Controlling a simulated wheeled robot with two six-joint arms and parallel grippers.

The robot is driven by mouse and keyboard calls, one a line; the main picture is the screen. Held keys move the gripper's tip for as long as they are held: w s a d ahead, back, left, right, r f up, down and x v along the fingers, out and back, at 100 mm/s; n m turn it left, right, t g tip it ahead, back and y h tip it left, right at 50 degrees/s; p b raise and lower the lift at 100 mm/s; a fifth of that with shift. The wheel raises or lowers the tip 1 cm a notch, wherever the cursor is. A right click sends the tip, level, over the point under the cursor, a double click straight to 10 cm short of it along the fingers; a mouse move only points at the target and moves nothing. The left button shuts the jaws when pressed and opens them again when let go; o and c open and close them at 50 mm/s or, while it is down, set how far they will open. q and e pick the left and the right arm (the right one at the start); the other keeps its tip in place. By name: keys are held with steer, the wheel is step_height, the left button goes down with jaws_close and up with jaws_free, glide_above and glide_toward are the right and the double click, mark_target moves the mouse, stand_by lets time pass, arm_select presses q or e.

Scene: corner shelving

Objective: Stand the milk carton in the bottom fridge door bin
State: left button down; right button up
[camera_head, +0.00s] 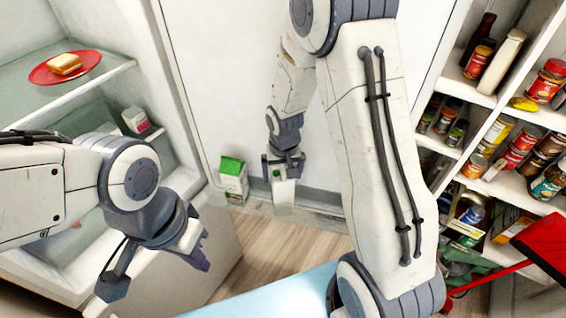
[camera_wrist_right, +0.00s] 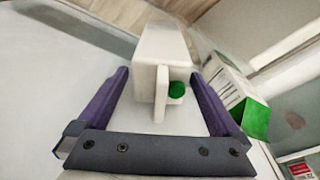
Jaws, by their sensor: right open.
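A white jug with a green cap (camera_head: 283,192) stands upright at the foot of the white fridge door panel, in what looks like the bottom door bin (camera_head: 325,207). A white carton with a green top (camera_head: 233,178) stands just left of it. My right gripper (camera_head: 283,165) is open over the jug. In the right wrist view the gripper (camera_wrist_right: 160,75) has its fingers on either side of the jug (camera_wrist_right: 160,48), with visible gaps, and the carton (camera_wrist_right: 245,105) is to the right. My left gripper (camera_head: 153,275) is open and empty in front of the fridge.
The fridge shelves at left hold a red plate with bread (camera_head: 64,67) and a small white container (camera_head: 137,121). Shelves with cans and jars (camera_head: 510,150) stand at right. A red object (camera_head: 540,245) juts in at lower right. Wooden floor (camera_head: 265,245) is clear below the door.

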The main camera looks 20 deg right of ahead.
steer(key=r, duration=0.3)
steer(key=s+r, duration=0.1)
steer(key=r, duration=0.6)
steer(key=shift+s+a+r+b, duration=0.15)
steer(key=shift+s+r+b, duration=0.1)
steer(key=shift+r+b, duration=0.15)
steer(key=shift+s+a+r, duration=0.15)
steer(key=shift+r, duration=0.1)
steer(key=s+a+r+n, duration=0.1)
steer(key=s+a+n, duration=0.2)
steer(key=s, duration=0.4)
steer(key=s+a+r+n+g+y, duration=0.1)
steer(key=s+a+n, duration=0.2)
steer(key=s+a, duration=0.2)
steer(key=s+a+r+n, duration=0.1)
steer(key=s+a+n, duration=0.2)
steer(key=s, duration=0.7)
steer(key=shift+s+a+r+n+g, duration=0.3)
steer(key=shift+a+r+n, duration=0.1)
steer(key=shift+a, duration=0.45)
